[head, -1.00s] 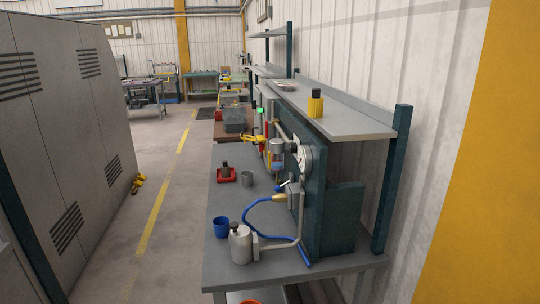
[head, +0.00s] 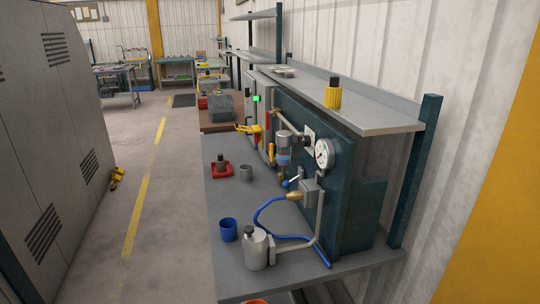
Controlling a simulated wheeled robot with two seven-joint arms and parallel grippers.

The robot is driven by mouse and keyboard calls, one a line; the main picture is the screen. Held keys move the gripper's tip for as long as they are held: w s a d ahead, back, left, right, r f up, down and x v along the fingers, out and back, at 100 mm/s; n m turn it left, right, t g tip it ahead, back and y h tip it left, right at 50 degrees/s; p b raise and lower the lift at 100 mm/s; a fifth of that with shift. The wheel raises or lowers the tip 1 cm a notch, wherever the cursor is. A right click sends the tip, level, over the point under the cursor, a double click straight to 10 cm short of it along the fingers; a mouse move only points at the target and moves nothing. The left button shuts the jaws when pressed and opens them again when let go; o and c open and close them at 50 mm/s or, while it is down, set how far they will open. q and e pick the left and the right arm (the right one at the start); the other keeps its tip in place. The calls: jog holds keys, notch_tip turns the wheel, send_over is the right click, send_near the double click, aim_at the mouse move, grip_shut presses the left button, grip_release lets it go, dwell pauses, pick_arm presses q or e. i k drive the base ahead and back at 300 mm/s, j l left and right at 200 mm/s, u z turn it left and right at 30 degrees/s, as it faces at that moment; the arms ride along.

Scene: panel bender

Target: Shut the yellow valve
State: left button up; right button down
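A small yellow lever (head: 271,153), which looks like the yellow valve's handle, hangs roughly upright on the panel behind the workbench. It sits left of a clear-bowled filter unit (head: 284,152) and below a grey pipe. Its exact angle to the pipe is hard to tell at this size. Neither of my grippers shows in the head view.
A shelf (head: 345,108) overhangs the panel.

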aim_at(272, 159)
jog(key=i+j+u, duration=0.2)
jog(key=j, duration=0.15)
jog(key=i+j+u, duration=0.15)
jog(key=j, duration=0.25)
jog(key=i+j+u, duration=0.2)
jog(key=j, duration=0.15)
jog(key=i+j, duration=0.35)
jog(key=i, duration=0.15)
jog(key=i+j+u, duration=0.1)
jog(key=i+j, duration=0.55)
jog(key=i, duration=0.3)
